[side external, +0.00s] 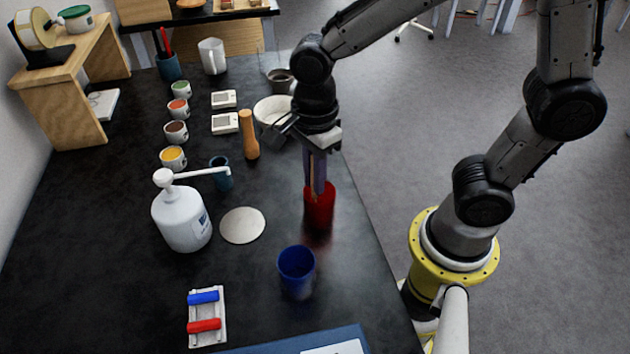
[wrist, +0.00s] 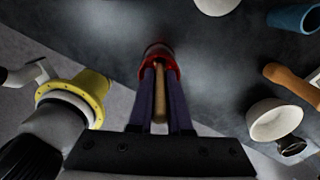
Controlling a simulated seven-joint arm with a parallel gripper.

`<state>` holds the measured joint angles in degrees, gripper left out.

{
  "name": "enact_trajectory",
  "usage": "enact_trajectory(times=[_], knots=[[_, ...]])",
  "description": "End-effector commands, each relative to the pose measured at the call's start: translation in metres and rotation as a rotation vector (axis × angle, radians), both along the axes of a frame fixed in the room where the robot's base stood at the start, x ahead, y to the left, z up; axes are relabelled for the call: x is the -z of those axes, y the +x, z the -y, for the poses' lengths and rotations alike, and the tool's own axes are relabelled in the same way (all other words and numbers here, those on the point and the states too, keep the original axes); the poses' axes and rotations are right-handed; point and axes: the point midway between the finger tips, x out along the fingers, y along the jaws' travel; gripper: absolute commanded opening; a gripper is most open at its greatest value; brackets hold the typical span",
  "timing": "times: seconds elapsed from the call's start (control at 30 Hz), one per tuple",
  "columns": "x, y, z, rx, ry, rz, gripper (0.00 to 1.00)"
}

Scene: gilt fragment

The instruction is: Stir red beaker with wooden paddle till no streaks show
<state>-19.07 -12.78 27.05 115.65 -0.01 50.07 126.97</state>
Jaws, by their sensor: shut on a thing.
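The red beaker (side external: 319,208) stands upright on the black table near its right edge. In the wrist view the red beaker (wrist: 158,51) is at the top centre, beyond my fingertips. The wooden paddle (wrist: 159,98) is a light wood stick between my two fingers, with its lower end inside the beaker. My gripper (side external: 318,185) points down over the beaker, shut on the paddle, with its fingertips at the beaker's mouth. The same gripper (wrist: 160,80) fills the lower middle of the wrist view. The beaker's contents and any streaks are hidden.
A blue beaker (side external: 297,268) stands in front of the red one. A white pump bottle (side external: 182,219) and a pale disc (side external: 242,225) are to the left. A white mortar bowl (side external: 272,109) and wooden pestle (side external: 249,136) are behind. Free tabletop lies at the left front.

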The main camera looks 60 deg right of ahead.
Motion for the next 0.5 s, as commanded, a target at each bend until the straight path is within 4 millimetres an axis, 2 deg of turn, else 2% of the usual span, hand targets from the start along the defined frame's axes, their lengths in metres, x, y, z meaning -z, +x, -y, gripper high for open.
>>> enact_trajectory(times=[0.5], knots=[[-0.038, 0.0, 0.0, 0.0, 0.001, 0.003, 0.0]])
